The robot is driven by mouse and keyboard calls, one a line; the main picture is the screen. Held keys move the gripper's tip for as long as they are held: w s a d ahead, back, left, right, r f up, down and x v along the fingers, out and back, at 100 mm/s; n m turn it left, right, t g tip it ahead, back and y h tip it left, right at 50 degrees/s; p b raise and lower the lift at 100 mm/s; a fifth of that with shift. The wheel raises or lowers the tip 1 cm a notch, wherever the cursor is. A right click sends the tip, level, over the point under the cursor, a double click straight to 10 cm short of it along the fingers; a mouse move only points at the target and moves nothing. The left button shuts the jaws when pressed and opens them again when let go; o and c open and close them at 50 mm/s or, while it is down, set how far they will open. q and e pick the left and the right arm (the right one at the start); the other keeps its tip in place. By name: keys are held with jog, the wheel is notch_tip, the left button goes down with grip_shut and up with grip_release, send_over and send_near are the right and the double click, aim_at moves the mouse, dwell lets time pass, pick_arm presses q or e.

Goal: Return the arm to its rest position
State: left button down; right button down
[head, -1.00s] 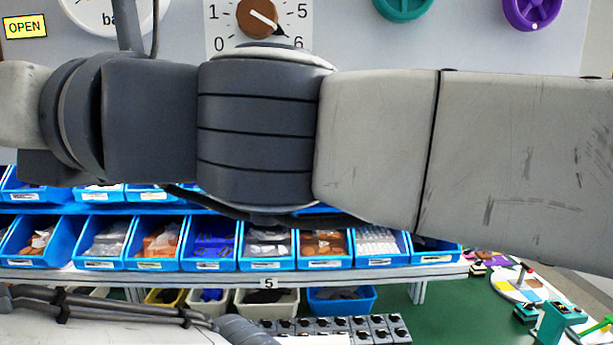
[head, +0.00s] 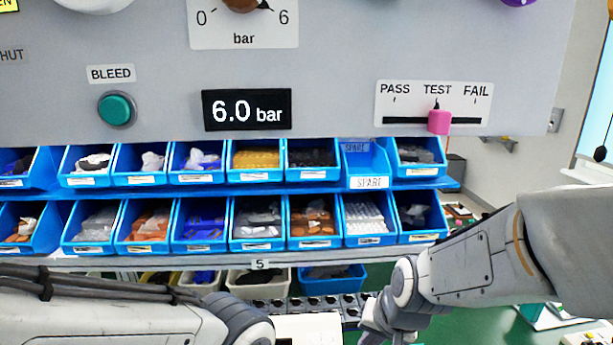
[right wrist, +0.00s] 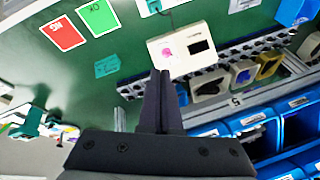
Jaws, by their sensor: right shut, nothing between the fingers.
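The rotary knob (head: 243,4) is brown and cut off by the top edge of the head view. Its visible dark pointer mark is on the side of the 6 on its white scale plate (head: 243,38). The display (head: 247,110) below reads 6.0 bar. My right arm comes in from the right, low in front of the bins and away from the panel. Its gripper is not clearly visible in the head view. In the right wrist view my right gripper (right wrist: 161,74) is shut and empty above the green bench top (right wrist: 75,85). My left gripper is out of view.
Blue bins (head: 262,219) stand in two rows below the panel. A green BLEED button (head: 117,109) and a pink slider (head: 439,122) at TEST are on the panel. A white box with a pink spot (right wrist: 181,47) and red (right wrist: 62,34) and green cards (right wrist: 98,18) lie on the bench.

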jog(key=s+d+f+n+g+h, duration=0.2)
jog(key=s+d+f+n, duration=0.25)
jog(key=d, duration=0.35)
jog(key=s+a+n+g+y+b, duration=0.1)
jog(key=s+a+n+b, duration=0.5)
jog(key=s+a, duration=0.7)
jog(key=shift+s+a+g, duration=0.4)
jog(key=shift+a+g, duration=0.2)
jog(key=shift+a, duration=0.05)
